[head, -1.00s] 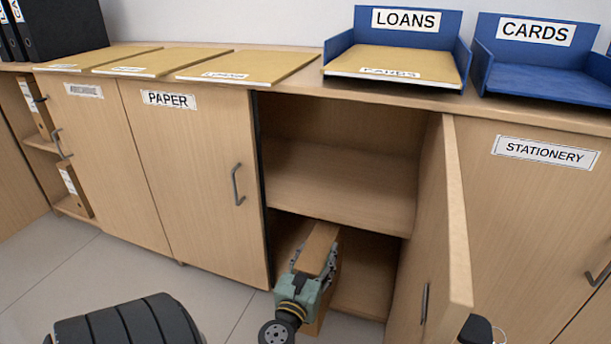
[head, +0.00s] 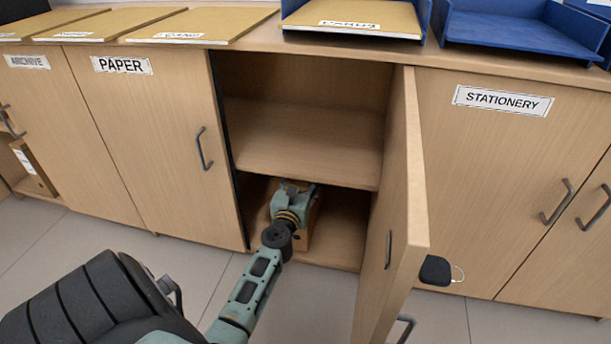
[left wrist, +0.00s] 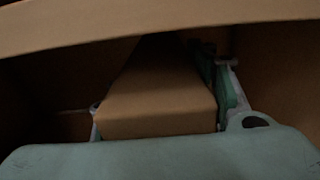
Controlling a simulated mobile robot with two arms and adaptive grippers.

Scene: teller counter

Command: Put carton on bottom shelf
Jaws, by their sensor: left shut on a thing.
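The brown carton (head: 309,222) is inside the lower compartment of the open cabinet, mostly hidden behind my left gripper (head: 290,187). In the left wrist view the carton (left wrist: 155,100) lies between the two fingers, and the gripper is shut on it. The bottom shelf (head: 338,245) is bare to the right of the carton. I cannot tell whether the carton touches it. The middle shelf (head: 300,145) above is empty. My right gripper is not in view.
The open cabinet door (head: 400,200) stands out on the right of the opening. The PAPER door (head: 150,150) on the left is shut. A dark object (head: 436,270) shows beside the open door. Folders (head: 200,25) and blue trays (head: 520,25) lie on the counter top.

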